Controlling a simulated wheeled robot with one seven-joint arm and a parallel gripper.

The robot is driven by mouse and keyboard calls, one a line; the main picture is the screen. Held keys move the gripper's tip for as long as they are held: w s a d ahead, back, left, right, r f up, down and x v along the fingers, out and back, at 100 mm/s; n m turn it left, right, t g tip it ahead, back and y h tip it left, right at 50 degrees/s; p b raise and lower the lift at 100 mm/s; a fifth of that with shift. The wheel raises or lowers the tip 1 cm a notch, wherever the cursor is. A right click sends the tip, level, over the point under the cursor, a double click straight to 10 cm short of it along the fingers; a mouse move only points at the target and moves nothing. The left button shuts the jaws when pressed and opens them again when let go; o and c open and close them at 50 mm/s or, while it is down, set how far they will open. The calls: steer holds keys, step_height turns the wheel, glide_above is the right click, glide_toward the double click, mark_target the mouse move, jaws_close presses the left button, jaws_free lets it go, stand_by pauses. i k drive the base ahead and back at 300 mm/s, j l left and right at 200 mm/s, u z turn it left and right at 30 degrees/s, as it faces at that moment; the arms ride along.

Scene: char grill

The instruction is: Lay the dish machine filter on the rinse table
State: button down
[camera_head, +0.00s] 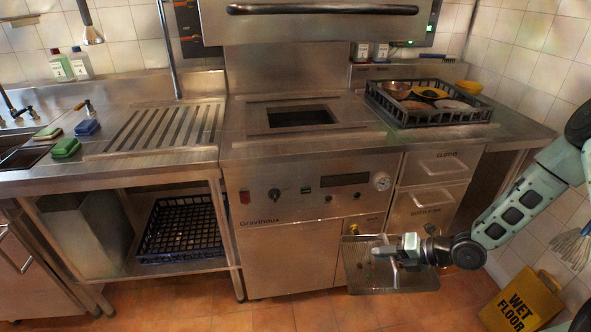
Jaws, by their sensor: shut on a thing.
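My gripper (388,251) is at the lower right, in front of the dish machine (290,230). It is shut on the dish machine filter (366,278), a shallow metal mesh tray. The filter hangs in front of the machine's lower right panel, below counter height, with part of it hidden behind the gripper. The rinse table (218,138) is the steel counter at the left, with a slatted drain area (160,128) next to the machine.
The machine top has a dark rectangular opening (302,116) under the raised hood (310,20). A black rack of dishes (428,120) stands on the right counter. Sponges (66,147) lie near the sink. A yellow wet-floor sign (522,303) stands at the lower right.

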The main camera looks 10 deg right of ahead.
mark_target(167, 124)
steer(key=j, duration=1.8)
steer(key=i+z, duration=0.05)
steer(key=i, duration=0.05)
